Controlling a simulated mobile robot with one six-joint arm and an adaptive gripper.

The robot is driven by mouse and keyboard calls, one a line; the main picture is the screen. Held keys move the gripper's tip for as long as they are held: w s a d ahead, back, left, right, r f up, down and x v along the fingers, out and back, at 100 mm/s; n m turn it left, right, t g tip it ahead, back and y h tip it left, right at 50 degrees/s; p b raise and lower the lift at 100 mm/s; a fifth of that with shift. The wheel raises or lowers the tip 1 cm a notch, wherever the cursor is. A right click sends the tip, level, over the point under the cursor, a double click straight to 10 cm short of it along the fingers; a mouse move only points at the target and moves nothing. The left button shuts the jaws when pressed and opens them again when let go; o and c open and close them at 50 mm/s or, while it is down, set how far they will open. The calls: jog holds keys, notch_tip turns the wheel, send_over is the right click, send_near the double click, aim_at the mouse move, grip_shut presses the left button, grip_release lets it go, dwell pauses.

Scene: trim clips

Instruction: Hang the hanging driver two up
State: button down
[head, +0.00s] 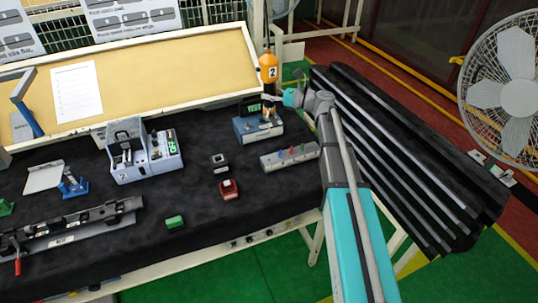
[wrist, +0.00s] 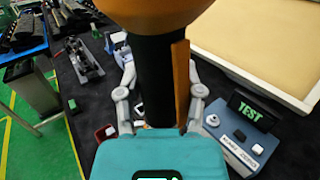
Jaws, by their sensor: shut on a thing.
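The hanging driver two (head: 268,66) is an orange tool with a white label reading 2. It is upright above the back right corner of the workbench, with a thin line running up from its top. In the wrist view its black shaft (wrist: 155,75) stands between my fingers, and its orange body fills the top middle. My gripper (head: 272,98) is shut on the driver's lower part, with one finger on each side of the shaft. The driver's lower tip is hidden in the wrist view.
A blue-grey tester (head: 257,125) with a TEST screen stands just below the driver. A grey box with coloured knobs (head: 290,156) and a red-and-black device (head: 229,189) lie on the black mat. A tan board (head: 150,70) rises behind; a fan (head: 515,85) stands right.

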aim_at(269, 66)
jog(key=shift+r+p, duration=4.55)
jog(key=shift+r, duration=0.3)
jog(key=w+r+p+x, duration=0.1)
jog(key=x, duration=0.7)
jog(key=shift+w+p, duration=0.2)
jog(key=shift+p, duration=0.1)
jog(key=shift+c, duration=0.8)
grip_release()
jog(key=shift+o, duration=0.8)
jog(key=shift+s+d+r, duration=0.1)
jog(key=shift+d, duration=0.15)
